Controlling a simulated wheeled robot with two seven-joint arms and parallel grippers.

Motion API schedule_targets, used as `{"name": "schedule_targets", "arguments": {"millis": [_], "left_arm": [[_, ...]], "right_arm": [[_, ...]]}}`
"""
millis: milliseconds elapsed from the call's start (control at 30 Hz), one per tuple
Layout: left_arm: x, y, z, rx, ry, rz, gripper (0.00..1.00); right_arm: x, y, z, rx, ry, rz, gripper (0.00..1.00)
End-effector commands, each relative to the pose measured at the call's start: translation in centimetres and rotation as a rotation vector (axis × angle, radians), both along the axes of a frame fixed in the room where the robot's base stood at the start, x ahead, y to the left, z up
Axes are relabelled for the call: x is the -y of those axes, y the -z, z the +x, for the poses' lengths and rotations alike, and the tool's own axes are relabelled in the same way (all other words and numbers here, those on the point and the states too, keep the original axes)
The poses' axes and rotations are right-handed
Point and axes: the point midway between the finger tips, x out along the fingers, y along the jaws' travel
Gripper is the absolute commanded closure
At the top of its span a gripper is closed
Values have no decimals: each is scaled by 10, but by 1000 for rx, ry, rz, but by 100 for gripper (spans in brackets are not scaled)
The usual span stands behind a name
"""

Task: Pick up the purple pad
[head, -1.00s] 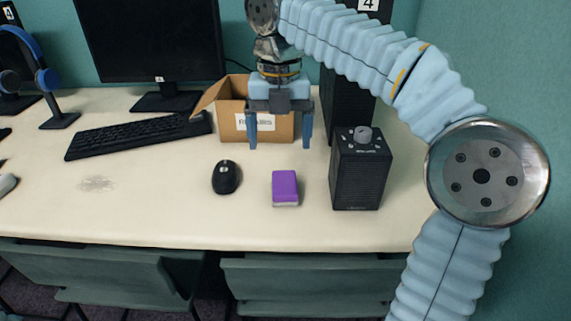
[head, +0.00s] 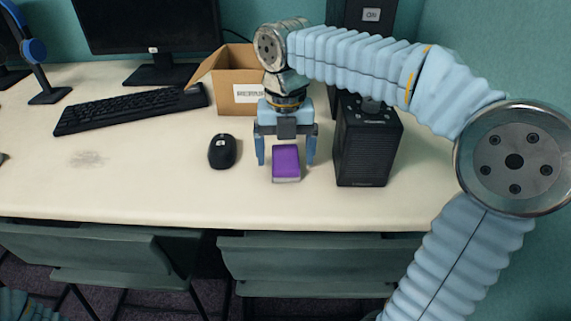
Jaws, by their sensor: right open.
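The purple pad (head: 286,162) is a small block with a purple top and a pale lower edge, lying on the cream desk near its front. My right gripper (head: 286,162) is open and points down at the pad. One finger shows on each side of the pad, with a gap to it on both sides. Whether the fingertips reach down to the desk I cannot tell. My left gripper is not in view; a bit of my left arm shows at the bottom left corner.
A black speaker (head: 366,145) stands close on the right of the gripper. A black mouse (head: 222,152) lies to the left. An open cardboard box (head: 232,75) is behind, with a keyboard (head: 125,108) and monitor (head: 150,25) further left. The desk (head: 150,190) is clear at front left.

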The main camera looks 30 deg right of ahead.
Motion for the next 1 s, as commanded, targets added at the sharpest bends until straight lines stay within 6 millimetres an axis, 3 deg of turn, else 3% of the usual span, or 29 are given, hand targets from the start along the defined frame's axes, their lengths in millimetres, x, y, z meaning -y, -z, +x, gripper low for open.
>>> {"name": "schedule_targets", "arguments": {"millis": [100, 333, 700, 1000], "left_arm": [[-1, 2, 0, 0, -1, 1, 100], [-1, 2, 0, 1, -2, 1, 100], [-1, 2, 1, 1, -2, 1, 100], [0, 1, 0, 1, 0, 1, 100]], "right_arm": [[0, 12, 0, -1, 1, 0, 12], [0, 12, 0, 0, 1, 0, 12], [0, 12, 0, 0, 1, 0, 68], [0, 9, 0, 1, 1, 0, 70]]}}
